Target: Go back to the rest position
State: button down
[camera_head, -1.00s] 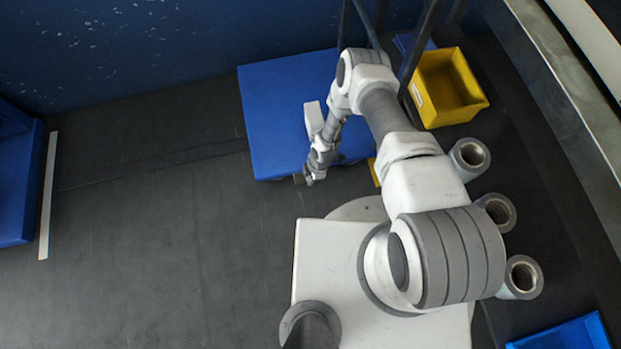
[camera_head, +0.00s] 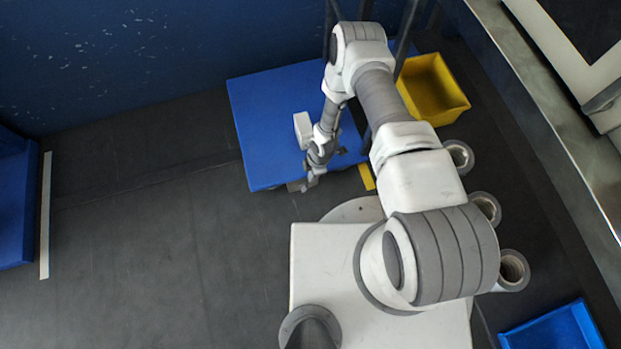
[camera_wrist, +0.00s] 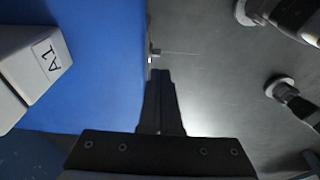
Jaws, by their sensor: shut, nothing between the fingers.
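My gripper (camera_wrist: 162,72) is shut and empty in the wrist view, its two dark fingers together. It points down past the edge of a blue platform (camera_wrist: 110,60) over the dark floor. In the head view my gripper (camera_head: 305,186) is small, near the front edge of the same blue platform (camera_head: 262,125). My arm reaches forward from the white base and bends down over the platform.
A yellow bin (camera_head: 435,85) stands right of the arm. Several grey rolls (camera_head: 484,207) stand along my right side. A blue bin (camera_head: 555,328) is at lower right. Floor is clear at left.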

notch_tip(320, 180, up, 9)
jog(key=p, duration=0.2)
jog(key=shift+d+r+p, duration=0.15)
jog(key=shift+d+p, duration=0.15)
jog(key=shift+d, duration=0.05)
jog(key=shift+w, duration=0.1)
